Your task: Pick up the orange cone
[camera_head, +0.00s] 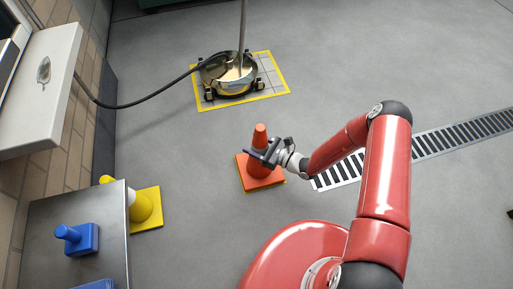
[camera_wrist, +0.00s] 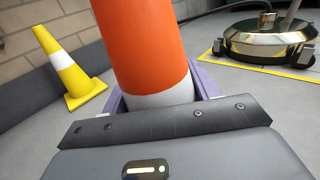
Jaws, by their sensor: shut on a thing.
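The orange cone (camera_head: 260,137) has a square orange base and stands upright on the grey floor in the head view. My gripper (camera_head: 264,153) is at the upper part of the cone, with its fingers around it. In the wrist view the cone (camera_wrist: 142,45) fills the middle, orange above a white band. The purple fingers (camera_wrist: 160,92) are on both sides of it, shut on the cone. The cone's base is hidden in the wrist view. I cannot tell whether the base is clear of the floor.
A yellow cone (camera_head: 145,207) with a white band stands to the left, partly behind a metal table (camera_head: 60,220) with blue objects (camera_head: 80,240). A shiny round vessel (camera_head: 230,75) with a hose stands on a yellow-edged mat (camera_head: 278,83) at the back. A floor drain (camera_head: 450,138) runs right.

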